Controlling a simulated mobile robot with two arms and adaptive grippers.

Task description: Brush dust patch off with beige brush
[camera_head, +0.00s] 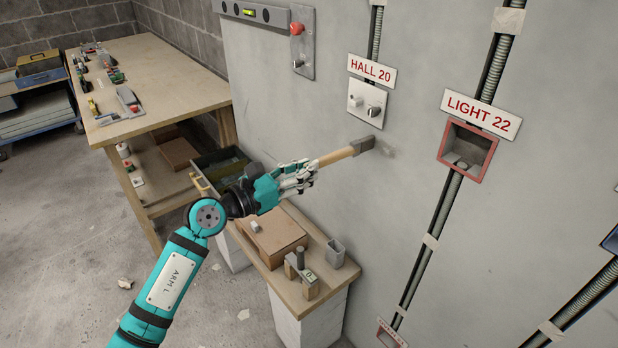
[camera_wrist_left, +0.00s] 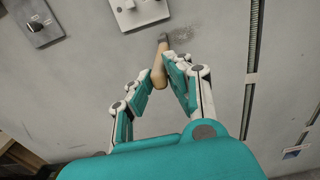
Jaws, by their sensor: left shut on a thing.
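My left gripper (camera_head: 297,178) is shut on the beige handle of a brush (camera_head: 338,155). The brush points right and slightly up, its dark grey head (camera_head: 363,144) at the wall. The dust patch (camera_head: 387,152) is a faint grey smudge on the wall just right of the brush head, below the HALL 20 switch plate. In the left wrist view, the fingers (camera_wrist_left: 166,82) hold the brush (camera_wrist_left: 158,68), and the smudge (camera_wrist_left: 182,33) shows beside its head. I cannot tell whether the head touches the wall. My right gripper is not in view.
The HALL 20 switch plate (camera_head: 366,103) is above the brush head. A red-framed wall box (camera_head: 467,150) under the LIGHT 22 sign is to the right, with a vertical conduit. A small wooden bench (camera_head: 325,290) with blocks stands below my left gripper.

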